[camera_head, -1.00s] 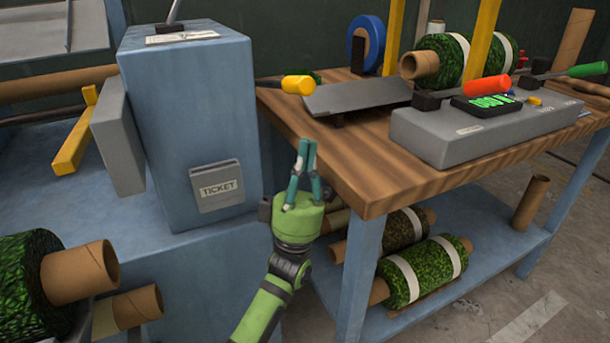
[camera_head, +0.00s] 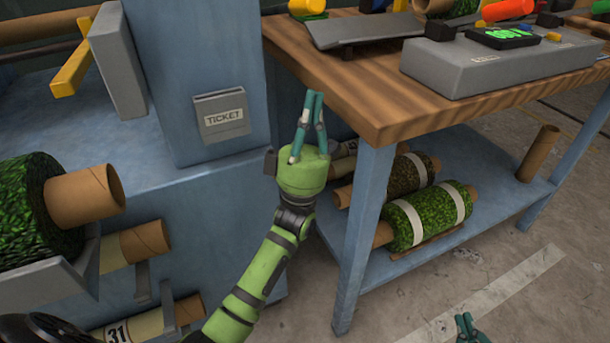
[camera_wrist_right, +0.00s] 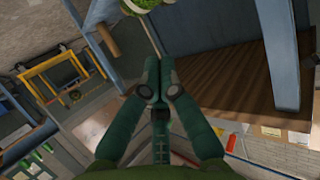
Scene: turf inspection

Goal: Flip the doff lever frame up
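A yellow bar (camera_head: 75,62) juts out beside the grey plate at the upper left of the head view. A yellow frame (camera_wrist_right: 52,78) shows at the left of the right wrist view. I cannot tell which of these, if either, is the doff lever frame. My left gripper (camera_head: 313,96) is shut and empty, in front of the blue machine and left of the wooden table's near corner. My right gripper (camera_head: 465,318) is low at the bottom edge of the head view, over the floor. In the right wrist view it (camera_wrist_right: 160,62) is shut and empty.
The blue machine (camera_head: 200,60) has a ticket holder (camera_head: 221,115). A turf roll (camera_head: 40,205) on a cardboard core (camera_head: 85,195) sits lower left. The wooden table (camera_head: 350,85) carries a grey console (camera_head: 480,68). Rolls (camera_head: 428,217) lie on its shelf. Floor is clear at lower right.

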